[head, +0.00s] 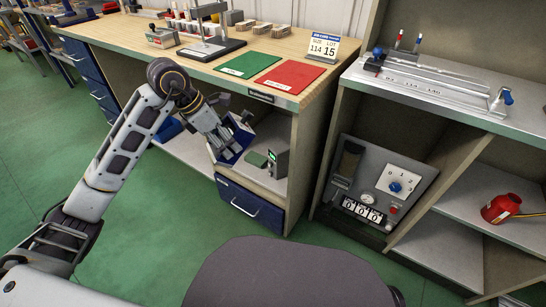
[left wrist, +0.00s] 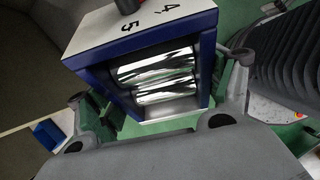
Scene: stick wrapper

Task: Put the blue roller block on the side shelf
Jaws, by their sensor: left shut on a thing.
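My left gripper (head: 220,128) is shut on the blue roller block (head: 236,150), in front of the open shelf bay under the wooden workbench. The left wrist view shows the blue roller block (left wrist: 152,65) close up between the fingers, with shiny metal rollers in a blue frame and a white face with black digits. The block looks tilted in the head view, and the gripper hides part of it. A grey side shelf (head: 268,185) lies behind and below it, above a blue drawer. My right gripper is not in view.
A small dark device with a green display (head: 277,163) stands on that shelf. Green (head: 248,64) and red (head: 289,75) mats lie on the bench. A grey cabinet (head: 440,240) at right holds a control panel (head: 378,190) and a red container (head: 501,208).

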